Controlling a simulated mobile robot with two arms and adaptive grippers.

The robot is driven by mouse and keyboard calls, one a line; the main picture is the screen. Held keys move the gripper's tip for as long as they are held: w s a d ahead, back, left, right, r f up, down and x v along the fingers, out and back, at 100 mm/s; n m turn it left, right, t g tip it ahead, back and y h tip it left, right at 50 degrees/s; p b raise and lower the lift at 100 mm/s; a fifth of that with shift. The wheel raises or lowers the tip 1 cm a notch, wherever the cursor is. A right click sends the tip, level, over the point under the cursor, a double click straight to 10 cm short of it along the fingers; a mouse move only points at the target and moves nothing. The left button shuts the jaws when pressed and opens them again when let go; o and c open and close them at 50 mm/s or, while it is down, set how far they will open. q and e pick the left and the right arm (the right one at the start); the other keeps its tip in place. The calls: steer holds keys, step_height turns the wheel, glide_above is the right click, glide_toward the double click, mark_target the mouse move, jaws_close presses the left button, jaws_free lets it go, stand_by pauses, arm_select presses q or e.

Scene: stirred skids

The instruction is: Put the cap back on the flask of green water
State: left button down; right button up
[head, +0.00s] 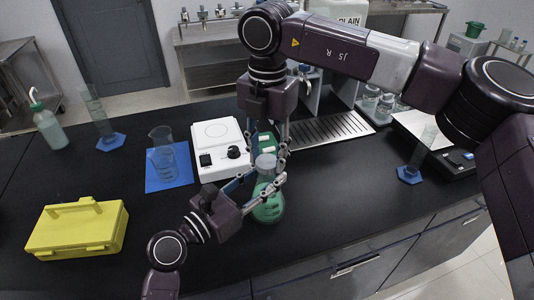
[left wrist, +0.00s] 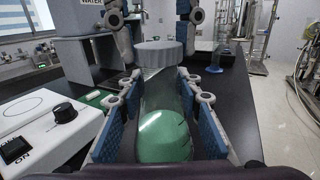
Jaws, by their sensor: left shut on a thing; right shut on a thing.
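The flask of green water (head: 268,209) stands on the black bench in the head view. It also fills the middle of the left wrist view (left wrist: 163,135), with green liquid in its wide lower part. My left gripper (head: 266,179) reaches in from the lower left and is shut around the flask's neck. My right gripper (head: 268,155) points down from above and is shut on the grey cap (left wrist: 159,54). The cap is upright over the flask's mouth. I cannot tell whether it touches or sits on the rim.
A white hotplate stirrer (head: 216,140) stands just left of the flask. A drain grating (head: 325,128) lies behind right. The bench front right of the flask is clear.

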arm_select(q)
steer(key=shift+f, duration=0.1)
arm_select(e)
steer(key=o, duration=0.8)
steer(key=shift+m, duration=0.3)
step_height(320, 180, up, 12)
arm_select(q)
steer(key=c, duration=1.3)
jaws_free()
steer(key=v, duration=1.2)
